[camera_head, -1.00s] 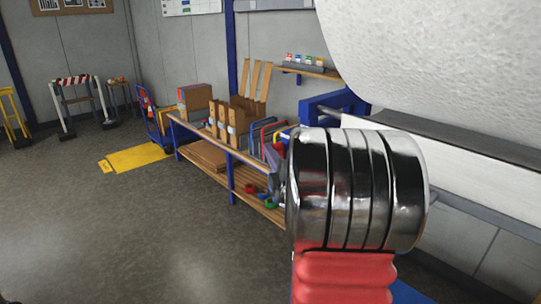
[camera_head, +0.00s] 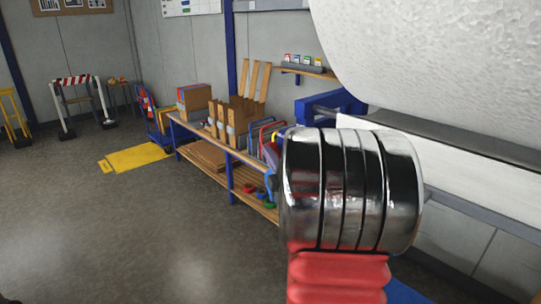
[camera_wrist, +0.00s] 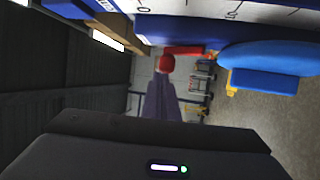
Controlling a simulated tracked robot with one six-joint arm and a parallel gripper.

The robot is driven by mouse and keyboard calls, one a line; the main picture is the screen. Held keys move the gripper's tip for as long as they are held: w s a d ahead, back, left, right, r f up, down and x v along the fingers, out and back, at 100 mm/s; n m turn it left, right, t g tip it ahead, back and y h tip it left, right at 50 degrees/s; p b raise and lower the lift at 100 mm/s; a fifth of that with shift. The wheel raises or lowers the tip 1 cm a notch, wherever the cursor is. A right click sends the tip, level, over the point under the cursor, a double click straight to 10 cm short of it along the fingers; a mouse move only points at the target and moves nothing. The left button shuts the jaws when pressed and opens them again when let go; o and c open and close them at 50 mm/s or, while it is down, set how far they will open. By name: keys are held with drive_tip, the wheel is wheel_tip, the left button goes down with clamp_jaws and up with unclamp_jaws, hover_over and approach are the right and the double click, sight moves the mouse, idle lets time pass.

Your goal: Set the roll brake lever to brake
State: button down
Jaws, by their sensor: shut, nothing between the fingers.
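In the wrist view, my gripper (camera_wrist: 163,82) shows as a grey wedge narrowing away from its dark housing, with its fingers together and nothing between them. A round red knob (camera_wrist: 166,63), which looks like the end of the brake lever, shows just beyond the fingertips. I cannot tell whether they touch. The lever's shaft and its brake marking cannot be made out. In the head view, the big white roll (camera_head: 440,55) hangs at the upper right, and my arm's wrist covers the area below its left end, hiding most of the gripper and the lever.
A blue bracket (camera_head: 328,106) stands at the roll's left end, with a white sheet (camera_head: 470,165) below the roll. A wooden-topped bench (camera_head: 205,135) holding boxes and frames runs behind my arm. A yellow floor plate (camera_head: 135,157) lies farther left.

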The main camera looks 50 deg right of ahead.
idle(0.8)
drive_tip(key=s+a, duration=0.6)
drive_tip(key=a, duration=0.1)
idle(0.8)
drive_tip(key=shift+a+r, duration=0.1)
drive_tip(key=shift+r, duration=0.05)
drive_tip(key=w+a+r+n+g+y, duration=0.1)
drive_tip(key=w+a+r+n+y, duration=0.4)
drive_tip(key=w+a, duration=0.1)
drive_tip(key=s+d+f+m+g+h, duration=0.2)
drive_tip(key=d+g, duration=0.2)
drive_tip(key=d, duration=0.2)
drive_tip(key=shift+s+d+f+m+g+h, duration=0.25)
drive_tip(key=shift+f+m+g+h, duration=0.05)
drive_tip(key=shift+f+m+g, duration=0.1)
